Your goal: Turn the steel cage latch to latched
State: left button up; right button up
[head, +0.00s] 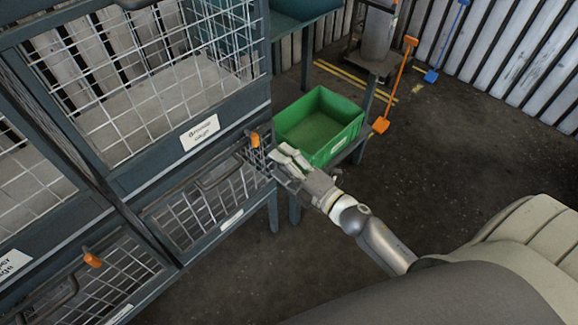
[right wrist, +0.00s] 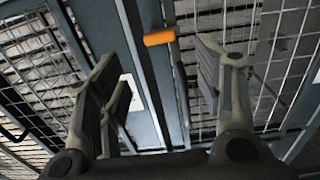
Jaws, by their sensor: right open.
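An orange latch handle (head: 254,139) sits at the right end of the cage front, by the corner post. Which cage is the steel one I cannot read for certain. My right gripper (head: 283,163) is open and empty, just right of this handle and apart from it in the head view. In the right wrist view the orange handle (right wrist: 159,37) lies crosswise, beyond and between the two spread fingers (right wrist: 160,95). A second orange latch handle (head: 92,259) is on the lower left cage door. My left gripper is not in view.
Wire-mesh cages with dark frames fill the left. Part of the upper cage's label (head: 200,133) is unreadable. A green bin (head: 320,124) stands close behind my right gripper. An orange shovel-like tool (head: 397,85) and a blue one (head: 447,40) stand farther back. The floor (head: 460,140) at right is clear.

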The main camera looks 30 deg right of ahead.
jog(key=shift+v, duration=0.9)
jog(key=s+d+f+m+g+h+p, duration=0.1)
jog(key=s+d+f+m+g+h, duration=0.2)
jog(key=f, duration=0.8)
jog(key=s+f+m+g+h, duration=0.1)
jog(key=s+f+m+g, duration=0.1)
jog(key=s+f+m, duration=0.6)
jog(key=s+d+f+m+g+h+p, duration=0.1)
jog(key=s+d+f+m+g+h, duration=0.15)
jog(key=f, duration=1.05)
jog(key=s+a+f+m+g, duration=0.1)
jog(key=s+f, duration=0.3)
jog(key=s, duration=0.4)
jog(key=s+a+f+m+g, duration=0.1)
jog(key=s+f+m+g, duration=0.2)
jog(key=s, duration=0.6)
jog(key=s+a+f+m+g, duration=0.1)
jog(key=s+f+g, duration=0.3)
jog(key=s, duration=0.5)
notch_tip(320, 180, down, 3)
jog(key=shift+s+a+r+m+p, duration=0.2)
jog(key=shift+a+m+p, duration=0.1)
jog(key=shift+m, duration=0.35)
jog(key=shift+g, duration=0.25)
